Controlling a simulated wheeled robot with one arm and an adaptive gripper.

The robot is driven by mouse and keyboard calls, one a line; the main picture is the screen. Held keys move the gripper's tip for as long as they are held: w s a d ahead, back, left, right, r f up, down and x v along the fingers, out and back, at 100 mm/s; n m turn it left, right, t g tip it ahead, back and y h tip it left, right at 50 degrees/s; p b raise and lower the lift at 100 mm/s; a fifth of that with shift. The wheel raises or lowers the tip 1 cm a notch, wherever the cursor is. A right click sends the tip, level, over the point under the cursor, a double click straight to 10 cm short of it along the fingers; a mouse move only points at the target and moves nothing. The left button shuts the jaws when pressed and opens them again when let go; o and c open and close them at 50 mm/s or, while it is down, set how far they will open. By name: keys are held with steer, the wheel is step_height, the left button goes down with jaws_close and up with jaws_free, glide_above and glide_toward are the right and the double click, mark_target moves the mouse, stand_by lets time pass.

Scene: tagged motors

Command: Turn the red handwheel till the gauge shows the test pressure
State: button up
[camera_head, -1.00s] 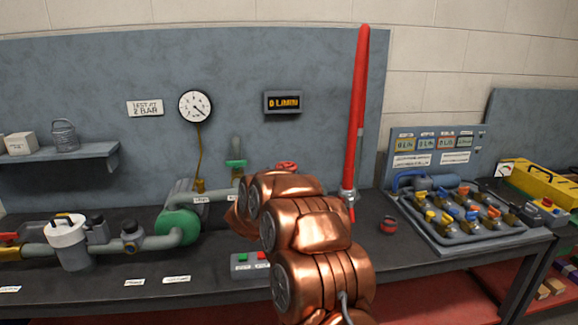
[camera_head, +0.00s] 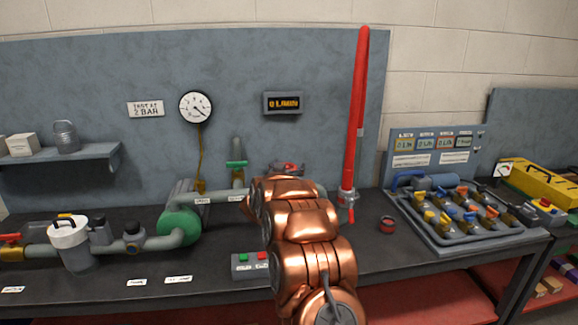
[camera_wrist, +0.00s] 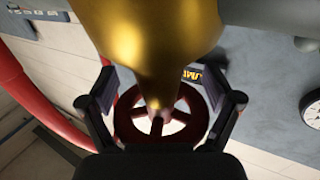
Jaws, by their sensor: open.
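The red handwheel (camera_wrist: 123,122) sits at the end of a brass valve body (camera_wrist: 160,45) in the wrist view. My gripper (camera_wrist: 158,100) is open, with one finger on each side of the wheel; contact with the rim cannot be told. In the head view only a bit of the handwheel (camera_head: 290,168) shows above my copper arm, which hides most of the gripper. The round white gauge (camera_head: 196,106) hangs on the back panel; its needle points to the lower right and its numbers are too small to read. A sign (camera_head: 146,109) left of it reads "TEST AT 2 BAR".
A tall red tube (camera_head: 357,110) stands right of my arm. A flow display (camera_head: 283,103) is on the panel. A small box (camera_head: 251,264) with green and red buttons sits at the bench front. A tray of valves (camera_head: 460,215) is at the right, pipework (camera_head: 180,225) at the left.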

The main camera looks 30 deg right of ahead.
steer(key=c, duration=0.9)
steer(key=n+t+y+b, duration=0.1)
steer(key=b, duration=0.4)
steer(key=shift+f, duration=0.2)
steer(key=shift+a+n+t+y+b, duration=0.1)
steer(key=shift+n+t+y+b, duration=0.25)
steer(key=shift+b, duration=0.2)
steer(key=t+y+b, duration=0.1)
steer(key=b, duration=0.2)
steer(key=shift+w+n, duration=0.15)
steer(key=shift+n, duration=0.2)
steer(key=y+b, duration=0.1)
steer(key=b, duration=0.1)
steer(key=n+t+b, duration=0.1)
steer(key=b, duration=0.2)
steer(key=shift+w+a+r+y, duration=0.1)
steer(key=shift+a+r+y, duration=0.1)
steer(key=shift+y, duration=0.15)
steer(key=n+y+b, duration=0.1)
steer(key=b, duration=0.2)
steer(key=n+t+y+b, duration=0.1)
steer(key=b, duration=0.3)
steer(key=shift+w+a+t, duration=0.15)
steer(key=shift+a+t, duration=0.1)
steer(key=shift+a, duration=0.05)
steer(key=y+b, duration=0.1)
steer(key=b, duration=0.1)
steer(key=shift+d+n+b, duration=0.1)
steer(key=shift+n+b, duration=0.2)
